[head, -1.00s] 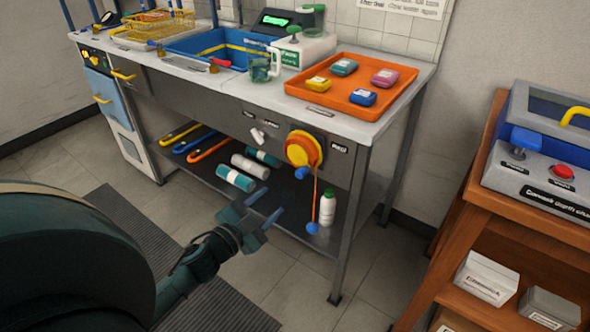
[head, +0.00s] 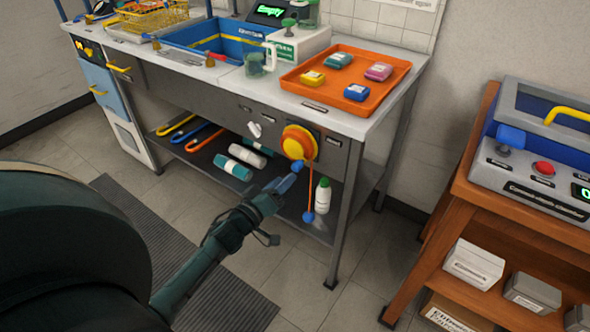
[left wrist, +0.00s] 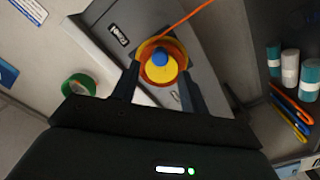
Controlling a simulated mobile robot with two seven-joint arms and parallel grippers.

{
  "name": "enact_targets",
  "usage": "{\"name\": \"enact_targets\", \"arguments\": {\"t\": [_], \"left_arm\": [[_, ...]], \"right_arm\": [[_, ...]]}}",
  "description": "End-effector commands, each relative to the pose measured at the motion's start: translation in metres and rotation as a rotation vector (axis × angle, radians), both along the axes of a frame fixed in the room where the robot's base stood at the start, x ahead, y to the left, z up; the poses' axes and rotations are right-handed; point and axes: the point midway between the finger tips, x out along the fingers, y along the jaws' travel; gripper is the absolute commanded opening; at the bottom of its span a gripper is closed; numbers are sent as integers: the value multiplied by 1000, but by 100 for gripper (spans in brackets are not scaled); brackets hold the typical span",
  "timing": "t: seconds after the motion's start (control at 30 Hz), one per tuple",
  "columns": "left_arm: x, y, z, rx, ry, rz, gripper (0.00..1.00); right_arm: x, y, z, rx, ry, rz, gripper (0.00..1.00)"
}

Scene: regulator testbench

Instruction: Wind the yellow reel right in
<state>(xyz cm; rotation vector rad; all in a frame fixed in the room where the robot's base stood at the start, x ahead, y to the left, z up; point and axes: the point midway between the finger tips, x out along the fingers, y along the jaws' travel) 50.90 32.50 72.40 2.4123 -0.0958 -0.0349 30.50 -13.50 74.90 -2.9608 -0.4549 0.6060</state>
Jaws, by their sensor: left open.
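The yellow reel (head: 297,143), with an orange-red rim, is mounted on the bench's front panel. A blue knob (head: 297,166) shows at its lower edge. An orange cord (head: 311,190) hangs from it to a blue ball (head: 308,217) near the lower shelf. My left gripper (head: 288,184) is open and empty, just below and in front of the reel. In the left wrist view the reel (left wrist: 159,75) and its knob (left wrist: 161,57) appear between the two fingers (left wrist: 158,82); I see no clear contact. My right gripper is not in view.
A white bottle (head: 322,197) stands on the lower shelf close to the cord, with several cylinders (head: 233,167) to the left. The bench leg (head: 345,215) is right of the reel. An orange tray (head: 385,75) lies on top. A wooden cabinet (head: 455,215) stands at right.

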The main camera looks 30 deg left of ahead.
Motion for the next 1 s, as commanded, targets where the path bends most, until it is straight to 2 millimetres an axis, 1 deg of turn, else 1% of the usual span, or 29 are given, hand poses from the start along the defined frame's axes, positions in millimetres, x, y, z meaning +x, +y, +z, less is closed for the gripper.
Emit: {"name": "enact_targets", "arguments": {"t": [0.03, 0.2, 0.3, 0.4, 0.53, 0.77, 1.0], "left_arm": [[12, 0, 0, 1, -4, 1, 44], [42, -3, 0, 2, -1, 1, 44], [54, -4, -1, 0, 0, 1, 44], [61, -4, -1, 2, 1, 1, 44], [65, -5, 0, 2, 1, 1, 44], [65, -5, 0, 2, 1, 0, 43], [65, -5, 0, 2, 1, 0, 24]], "right_arm": [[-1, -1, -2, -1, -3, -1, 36], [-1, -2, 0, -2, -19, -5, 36], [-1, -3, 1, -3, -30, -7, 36], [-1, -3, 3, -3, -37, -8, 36], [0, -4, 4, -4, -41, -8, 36], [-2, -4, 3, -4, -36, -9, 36], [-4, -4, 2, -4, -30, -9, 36]]}}
